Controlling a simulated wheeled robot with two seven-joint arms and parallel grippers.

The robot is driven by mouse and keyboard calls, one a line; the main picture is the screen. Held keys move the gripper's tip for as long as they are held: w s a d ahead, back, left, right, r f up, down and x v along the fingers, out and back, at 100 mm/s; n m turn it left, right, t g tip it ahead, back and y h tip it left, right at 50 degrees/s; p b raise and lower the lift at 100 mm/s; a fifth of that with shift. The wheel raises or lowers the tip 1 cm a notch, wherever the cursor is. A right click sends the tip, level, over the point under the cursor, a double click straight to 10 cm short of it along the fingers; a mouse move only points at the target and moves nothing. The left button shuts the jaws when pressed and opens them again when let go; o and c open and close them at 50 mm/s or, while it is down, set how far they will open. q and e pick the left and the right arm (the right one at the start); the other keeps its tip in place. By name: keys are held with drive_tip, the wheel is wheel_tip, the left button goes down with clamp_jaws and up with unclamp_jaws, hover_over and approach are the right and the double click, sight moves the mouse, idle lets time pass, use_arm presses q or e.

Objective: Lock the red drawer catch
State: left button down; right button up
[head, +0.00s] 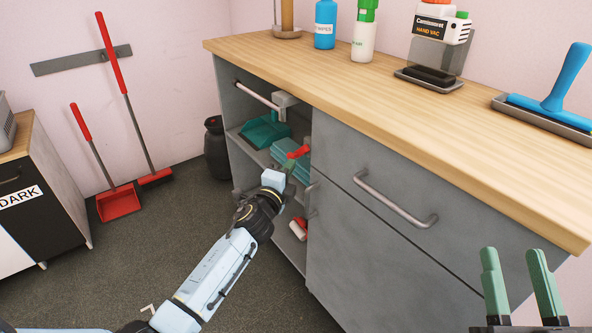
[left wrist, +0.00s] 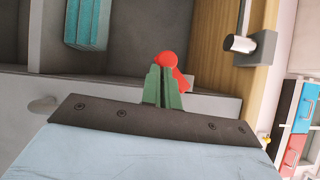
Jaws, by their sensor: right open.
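The red drawer catch (head: 299,152) sits at the front of the open cabinet bay, beside the grey door panel. In the left wrist view the catch (left wrist: 168,61) shows a round head and a short lever slanting down to the right. My left gripper (head: 288,166) is right at the catch. Its green fingers (left wrist: 162,88) are together, with their tips over the lower part of the catch. The lever shows to the right of the fingers; whether they touch it I cannot tell. My right gripper (head: 517,270) is open and empty at the lower right, far from the catch.
The open bay holds a teal dustpan-like item (head: 265,132), teal blocks (left wrist: 88,24) and a red-and-white roll (head: 299,228). A drawer handle (head: 395,199) juts out to the right.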

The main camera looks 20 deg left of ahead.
use_arm(q)
drive_tip(key=shift+w+a, duration=0.1)
drive_tip(key=shift+w+a+r+p, duration=0.1)
drive_tip(key=shift+w+a+p, duration=0.1)
drive_tip(key=shift+a, duration=0.3)
drive_tip(key=shift+w+a+r+p, duration=0.1)
drive_tip(key=shift+w+a+p, duration=0.05)
drive_tip(key=shift+a, duration=0.3)
use_arm(e)
drive_tip(key=f, duration=0.1)
drive_tip(key=f+g, duration=0.2)
drive_tip(key=shift+w+d+f+h, duration=0.15)
drive_tip(key=shift+w+d+h, duration=0.15)
use_arm(q)
drive_tip(key=s+d+f+b, duration=0.1)
drive_tip(key=s+f, duration=0.5)
drive_tip(key=s, duration=0.5)
drive_tip(key=shift+s+f, duration=0.15)
drive_tip(key=shift+f, duration=0.15)
use_arm(e)
drive_tip(key=r+t, duration=0.1)
drive_tip(key=s+r, duration=0.1)
drive_tip(key=r, duration=0.1)
drive_tip(key=a+r+t+y, duration=0.1)
drive_tip(key=shift+s+r+t, duration=0.15)
drive_tip(key=shift+s+t, duration=0.15)
